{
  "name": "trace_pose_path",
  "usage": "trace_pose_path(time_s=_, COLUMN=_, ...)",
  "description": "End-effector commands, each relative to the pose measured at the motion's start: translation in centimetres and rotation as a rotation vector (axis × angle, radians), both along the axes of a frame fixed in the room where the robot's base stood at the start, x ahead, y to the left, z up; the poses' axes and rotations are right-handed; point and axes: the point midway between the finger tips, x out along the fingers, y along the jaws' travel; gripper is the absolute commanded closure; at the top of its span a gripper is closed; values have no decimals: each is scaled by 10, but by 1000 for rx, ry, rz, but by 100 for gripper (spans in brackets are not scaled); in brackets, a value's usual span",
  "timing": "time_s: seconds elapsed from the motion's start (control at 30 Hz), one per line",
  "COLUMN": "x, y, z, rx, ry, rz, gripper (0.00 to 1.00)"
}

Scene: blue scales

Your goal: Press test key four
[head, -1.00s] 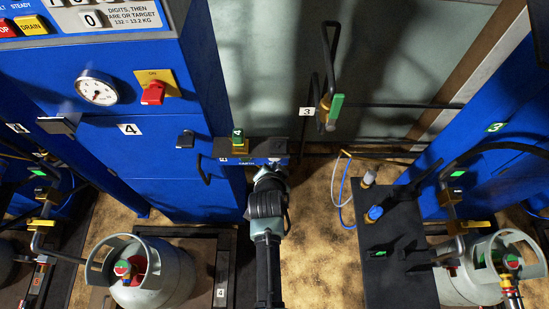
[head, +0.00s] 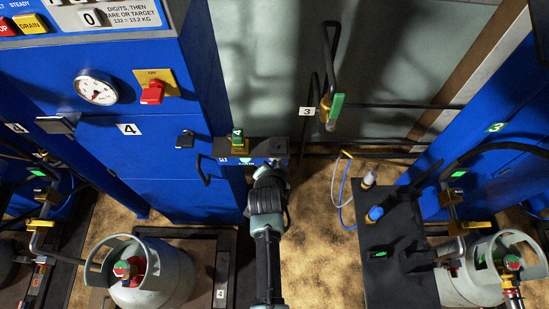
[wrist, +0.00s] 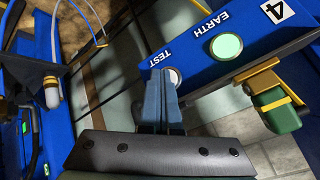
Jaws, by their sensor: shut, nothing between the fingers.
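The station four panel is a blue box marked 4, seen in the wrist view (wrist: 262,32). Its round white test key (wrist: 175,76) sits beside the word TEST, partly hidden by my fingertips. A lit pale green round lamp (wrist: 226,46) lies beside the word EARTH. My gripper (wrist: 163,76) is shut and empty, its fingertips overlapping the edge of the test key; I cannot tell whether they touch it. In the head view my gripper (head: 274,165) is at the right end of the small panel (head: 228,160), and the test key is hidden there.
A green clamp or plug tagged 4 (head: 238,137) sits on the panel; it also shows in the wrist view (wrist: 277,108). A blue cabinet (head: 150,165) with a dial and red switch stands left. A gas cylinder (head: 170,275) stands front left. A dark bench (head: 395,285) stands right.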

Motion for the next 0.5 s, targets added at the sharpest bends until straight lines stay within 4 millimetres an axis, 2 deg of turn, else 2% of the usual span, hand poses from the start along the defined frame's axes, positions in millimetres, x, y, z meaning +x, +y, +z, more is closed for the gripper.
trace_pose_path(time_s=0.27, x=-1, y=0, z=1, rx=-1, ry=-2, rz=0, gripper=100)
trace_pose_path(time_s=0.5, x=-12, y=0, z=2, rx=-1, ry=-1, rz=0, gripper=100)
